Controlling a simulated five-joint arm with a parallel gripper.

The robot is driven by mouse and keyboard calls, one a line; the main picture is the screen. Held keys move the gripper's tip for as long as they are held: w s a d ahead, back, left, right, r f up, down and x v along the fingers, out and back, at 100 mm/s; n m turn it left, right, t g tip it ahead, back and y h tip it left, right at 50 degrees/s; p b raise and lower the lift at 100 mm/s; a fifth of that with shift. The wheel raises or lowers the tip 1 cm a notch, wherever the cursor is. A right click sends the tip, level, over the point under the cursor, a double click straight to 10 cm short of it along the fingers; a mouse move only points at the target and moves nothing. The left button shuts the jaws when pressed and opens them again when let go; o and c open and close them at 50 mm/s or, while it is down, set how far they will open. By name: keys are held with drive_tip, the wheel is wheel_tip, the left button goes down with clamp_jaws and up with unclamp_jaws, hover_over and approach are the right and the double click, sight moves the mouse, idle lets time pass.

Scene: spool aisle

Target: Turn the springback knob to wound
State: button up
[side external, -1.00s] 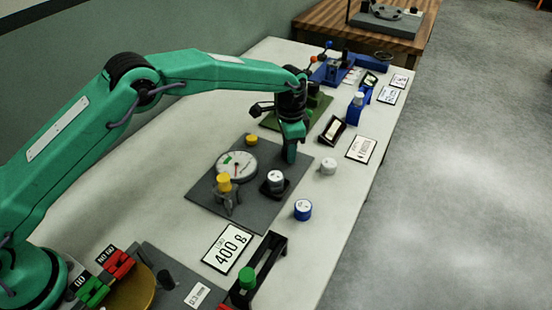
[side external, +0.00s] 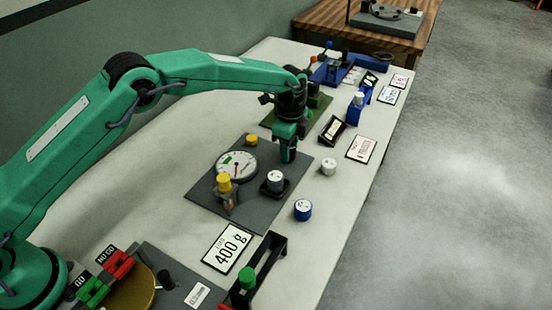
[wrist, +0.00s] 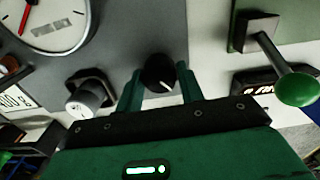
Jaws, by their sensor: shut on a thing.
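The black round knob (wrist: 158,72) with a white pointer mark stands on the dark grey plate (wrist: 125,40). In the wrist view it sits between the two green fingers of my gripper (wrist: 159,88), which is shut on it. In the side view my gripper (side external: 288,152) points straight down at the plate's far right part and hides the knob. The round white dial (side external: 237,165) on the same plate has a green patch and a red needle. Its face is partly cut off in the wrist view (wrist: 48,12). I cannot read a wound mark.
A yellow-topped post (side external: 224,183) and a white-topped cylinder (side external: 275,177) stand on the plate near my gripper. A white cylinder (side external: 328,167) and a blue one (side external: 302,209) stand to the right. A green-knobbed lever (wrist: 297,88) shows close by in the wrist view.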

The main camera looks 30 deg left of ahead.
drive_tip(key=shift+r, duration=0.1)
drive_tip(key=o, duration=1)
drive_tip(key=shift+r, duration=3.9)
